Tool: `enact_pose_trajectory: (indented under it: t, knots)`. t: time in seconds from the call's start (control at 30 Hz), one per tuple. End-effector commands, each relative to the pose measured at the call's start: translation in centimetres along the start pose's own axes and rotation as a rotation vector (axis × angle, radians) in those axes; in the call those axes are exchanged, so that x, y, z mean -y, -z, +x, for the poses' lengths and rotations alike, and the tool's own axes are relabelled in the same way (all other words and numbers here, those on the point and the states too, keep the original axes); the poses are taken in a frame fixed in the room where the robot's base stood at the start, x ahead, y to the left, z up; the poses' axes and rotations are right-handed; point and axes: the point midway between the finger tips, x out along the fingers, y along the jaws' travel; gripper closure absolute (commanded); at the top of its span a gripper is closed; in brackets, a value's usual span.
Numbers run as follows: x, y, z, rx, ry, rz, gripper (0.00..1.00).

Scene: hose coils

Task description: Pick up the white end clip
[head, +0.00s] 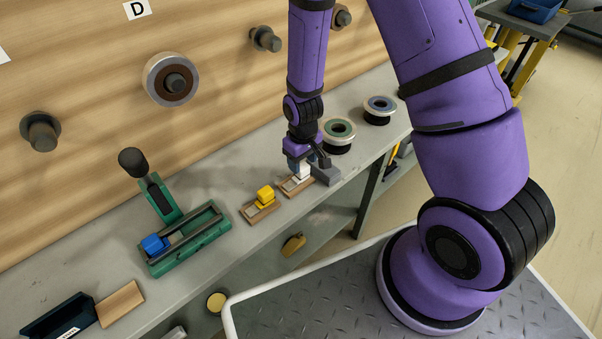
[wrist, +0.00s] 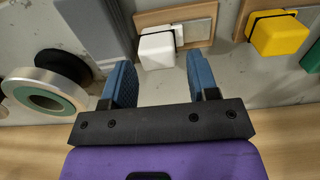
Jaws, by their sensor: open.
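The white end clip (wrist: 157,50) is a small white block on a wooden holder (wrist: 201,16) with a grey plate. It shows in the wrist view just beyond and between my fingertips. In the head view the white clip (head: 303,172) shows partly, under my gripper (head: 300,166). My gripper (wrist: 160,68) also shows in the wrist view, its blue-padded fingers apart, one to each side of the clip. Nothing is held, and I cannot tell whether a finger touches the clip.
A yellow clip (head: 265,193) on a similar holder stands close to the left in the head view. A grey block (head: 326,174) and a green-centred coil (head: 339,130) are close on the right. A green fixture (head: 187,240) with a blue clip (head: 154,244) is farther left.

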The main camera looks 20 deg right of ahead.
Motion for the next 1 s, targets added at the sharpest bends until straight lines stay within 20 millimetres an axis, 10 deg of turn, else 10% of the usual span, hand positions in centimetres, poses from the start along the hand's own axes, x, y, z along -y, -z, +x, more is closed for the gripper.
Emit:
enact_pose_trajectory:
  t: [0.7, 0.9, 1.0]
  knots:
    - [-0.3, 0.2, 4.8, 0.001, 0.000, 0.001, 0.46]
    - [-0.3, 0.2, 4.8, 0.001, 0.000, 0.001, 0.86]
    - [-0.3, 0.2, 4.8, 0.000, 0.000, 0.001, 0.86]
